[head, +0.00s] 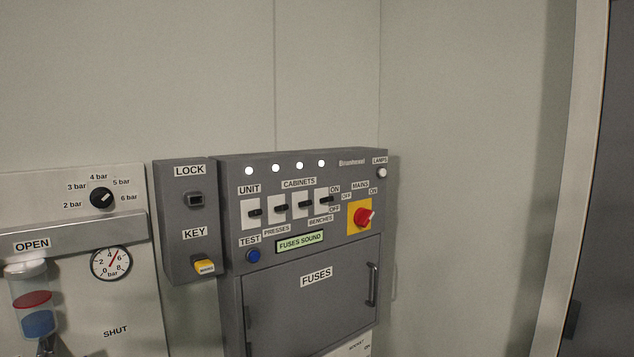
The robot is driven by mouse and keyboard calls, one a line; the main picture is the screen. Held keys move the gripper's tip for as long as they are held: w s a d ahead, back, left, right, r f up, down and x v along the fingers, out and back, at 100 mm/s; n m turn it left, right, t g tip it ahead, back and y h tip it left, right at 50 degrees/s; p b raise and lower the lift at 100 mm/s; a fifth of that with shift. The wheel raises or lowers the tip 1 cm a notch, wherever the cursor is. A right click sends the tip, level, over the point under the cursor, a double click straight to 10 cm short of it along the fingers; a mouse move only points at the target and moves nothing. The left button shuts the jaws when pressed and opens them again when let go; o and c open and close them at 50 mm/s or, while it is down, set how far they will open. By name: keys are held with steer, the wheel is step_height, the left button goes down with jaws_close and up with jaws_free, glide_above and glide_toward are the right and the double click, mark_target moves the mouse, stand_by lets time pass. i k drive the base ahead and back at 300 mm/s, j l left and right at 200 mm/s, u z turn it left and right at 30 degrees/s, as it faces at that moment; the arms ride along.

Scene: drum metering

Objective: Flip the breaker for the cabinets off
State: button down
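A grey breaker panel (290,168) is on the wall, with a row of several white switch plates with black levers. The CABINETS label (299,183) is above the row, over the second and third plates. The third plate's breaker (303,206) appears to match it, as PRESSES and BENCHES are labelled below the row. ON is marked above and OFF below at the row's right end. All levers stick out near mid-plate at a similar height; I cannot tell their setting for sure. The lamps above, including the third (299,165), glow white. My gripper is not in view.
A red MAINS rotary switch (364,217) on a yellow plate is right of the breakers. A blue TEST button (253,256) and the FUSES door (310,300) are below. A LOCK and KEY box (180,235) and a gauge panel (130,290) are left. A door frame (575,180) stands right.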

mark_target(302, 203)
steer(key=i+l, duration=0.1)
steer(key=i, duration=0.75)
steer(key=l+z, duration=0.05)
